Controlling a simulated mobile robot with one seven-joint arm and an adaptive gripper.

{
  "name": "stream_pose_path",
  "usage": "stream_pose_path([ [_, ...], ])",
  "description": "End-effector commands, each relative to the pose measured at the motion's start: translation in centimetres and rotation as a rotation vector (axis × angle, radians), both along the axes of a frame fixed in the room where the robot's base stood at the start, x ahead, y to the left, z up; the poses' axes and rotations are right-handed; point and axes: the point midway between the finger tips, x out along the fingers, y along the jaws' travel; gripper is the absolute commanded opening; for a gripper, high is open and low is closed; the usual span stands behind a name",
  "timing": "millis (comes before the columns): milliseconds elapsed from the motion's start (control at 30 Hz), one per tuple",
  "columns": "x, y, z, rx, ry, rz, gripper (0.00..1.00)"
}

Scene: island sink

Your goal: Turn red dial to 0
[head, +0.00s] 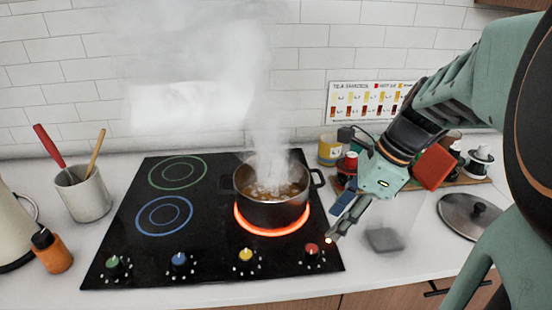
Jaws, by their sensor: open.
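The red dial (312,249) is at the right end of the row of dials along the front of the black cooktop (210,262). My gripper (337,224) is open and tilted down, just right of the red dial and above it in the picture. Its lower fingertip looks close to the dial; I cannot tell if they touch. The dial's exact setting is too small to read. A dark pot (270,212) of bubbling liquid steams on the glowing orange-red burner ring (251,231).
Green (113,264), blue (179,261) and yellow (245,255) dials sit left of the red one. Jars on a tray and a pot lid (468,214) lie right, partly behind my arm.

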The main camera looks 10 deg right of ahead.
Motion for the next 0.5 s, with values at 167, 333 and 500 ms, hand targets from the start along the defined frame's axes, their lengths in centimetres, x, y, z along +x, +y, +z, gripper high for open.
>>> stream_pose_path([
  [167,0.1,0.8,-2.1,0.002,0.006,0.0,0.42],
  [333,0.6,2.0,-5.2,0.003,0.005,0.001,0.42],
  [500,1.0,3.0,-7.9,0.002,0.005,0.001,0.42],
])
